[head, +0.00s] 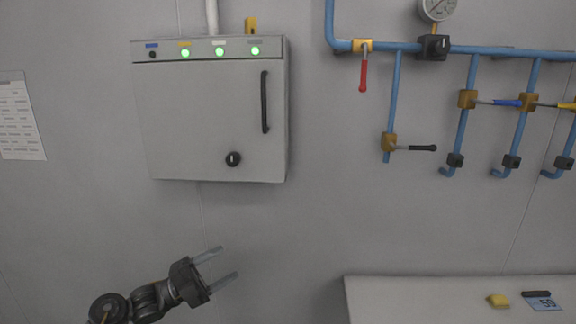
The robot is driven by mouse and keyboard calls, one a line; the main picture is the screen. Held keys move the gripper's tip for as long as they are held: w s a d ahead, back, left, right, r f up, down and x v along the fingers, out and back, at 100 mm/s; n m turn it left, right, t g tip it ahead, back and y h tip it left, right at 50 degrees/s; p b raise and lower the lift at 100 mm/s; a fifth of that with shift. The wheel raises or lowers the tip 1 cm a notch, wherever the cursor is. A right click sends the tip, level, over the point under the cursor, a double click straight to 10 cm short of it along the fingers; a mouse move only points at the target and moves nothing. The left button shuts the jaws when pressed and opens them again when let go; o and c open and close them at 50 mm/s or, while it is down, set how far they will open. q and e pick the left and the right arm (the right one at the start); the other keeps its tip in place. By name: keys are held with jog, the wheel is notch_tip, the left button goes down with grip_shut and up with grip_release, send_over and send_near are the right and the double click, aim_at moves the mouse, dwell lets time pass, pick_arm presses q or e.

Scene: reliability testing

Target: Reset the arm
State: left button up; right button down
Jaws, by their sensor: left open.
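My left gripper (221,268) comes in from the lower left. Its two grey fingers are spread apart and point up and to the right. It is open with nothing between the fingers. It is below the grey control cabinet (200,125) and does not overlap it in the picture. My right gripper is not in view.
The cabinet has three lit green lamps, a black handle (265,102) and a black knob (233,159). Blue pipes (394,95) with valves and a gauge (437,8) run along the wall. A white table (420,300) at lower right bears a yellow block (498,300).

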pick_arm(q)
jog(key=w+a+n+t+y, duration=0.9)
jog(key=w+n+t, duration=0.1)
jog(key=w+n, duration=0.25)
jog(key=w+a+n+t+y, duration=0.2)
jog(key=w+a+n+y, duration=0.1)
jog(key=a+n+y, duration=1)
jog(key=s+f+n+g+b, duration=0.1)
jog(key=s+f+g+b, duration=0.2)
jog(key=f, duration=1.3)
jog(key=s+f+g+b, duration=0.1)
jog(key=s+f+g, duration=0.3)
jog(key=f, duration=1.1)
jog(key=s+d+f+g+b, duration=0.3)
jog(key=s+f, duration=1.1)
jog(key=f, duration=0.4)
jog(key=s+d+f+g+b, duration=0.2)
jog(key=s+f+b, duration=0.1)
jog(key=s+f, duration=1.25)
jog(key=s+d+f+g+b, duration=0.1)
jog(key=s+f, duration=0.4)
jog(key=s, duration=0.6)
jog(key=s+d+f+g+h+b, duration=0.1)
jog(key=s+d+f+g, duration=0.2)
jog(key=s+f, duration=0.3)
jog(key=s+d+f+g+b, duration=0.2)
jog(key=s+f, duration=0.4)
jog(key=s, duration=1.1)
jog(key=shift+n+g, duration=0.35)
jog(key=shift+g, duration=0.05)
